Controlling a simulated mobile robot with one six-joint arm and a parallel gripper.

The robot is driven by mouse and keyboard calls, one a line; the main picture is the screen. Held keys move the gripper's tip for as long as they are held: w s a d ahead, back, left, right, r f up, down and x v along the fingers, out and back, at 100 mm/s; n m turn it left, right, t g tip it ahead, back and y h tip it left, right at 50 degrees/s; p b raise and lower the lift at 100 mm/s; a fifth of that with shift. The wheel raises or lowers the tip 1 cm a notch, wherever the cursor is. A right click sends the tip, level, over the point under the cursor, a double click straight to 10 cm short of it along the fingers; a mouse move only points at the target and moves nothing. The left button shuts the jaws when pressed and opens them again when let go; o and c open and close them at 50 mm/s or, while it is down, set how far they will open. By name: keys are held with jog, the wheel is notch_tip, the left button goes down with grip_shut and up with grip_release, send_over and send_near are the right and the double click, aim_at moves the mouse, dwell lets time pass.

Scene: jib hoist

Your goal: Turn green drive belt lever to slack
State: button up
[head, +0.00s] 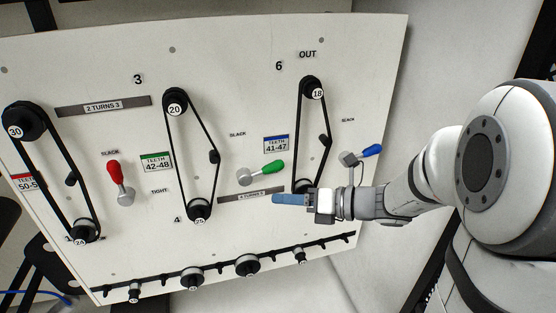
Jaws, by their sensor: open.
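The green drive belt lever (262,171) is on the white panel, with a grey hub at its left end and its green handle pointing right. A SLACK label (238,134) is printed above the hub, and the handle does not point at it. A black belt (182,160) runs around pulleys 20 and 25 to the left, with a small roller (214,157) at its right side. My gripper (276,199) reaches in from the right, its blue fingers just below and right of the green handle, apart from it in the picture. It is open and empty; the finger gap is hidden from this side.
A red lever (115,173) points up toward its SLACK label at the left. A blue lever (369,152) is close above my wrist. The right belt (300,140) ends behind my gripper. Spare pulleys (247,264) sit on a rail along the bottom.

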aim_at(261, 171)
jog(key=w+d+f+m+t+b, duration=0.1)
jog(key=w+d+m+t, duration=0.35)
jog(key=w+m, duration=0.35)
jog(key=shift+m+t, duration=0.45)
jog(key=shift+m, duration=0.05)
jog(key=x, duration=0.5)
jog(key=s+x, duration=0.1)
jog(key=x, duration=0.1)
jog(key=shift+w+a+p, duration=0.25)
jog(key=shift+a+p, duration=0.1)
jog(key=shift+a, duration=0.25)
grip_shut()
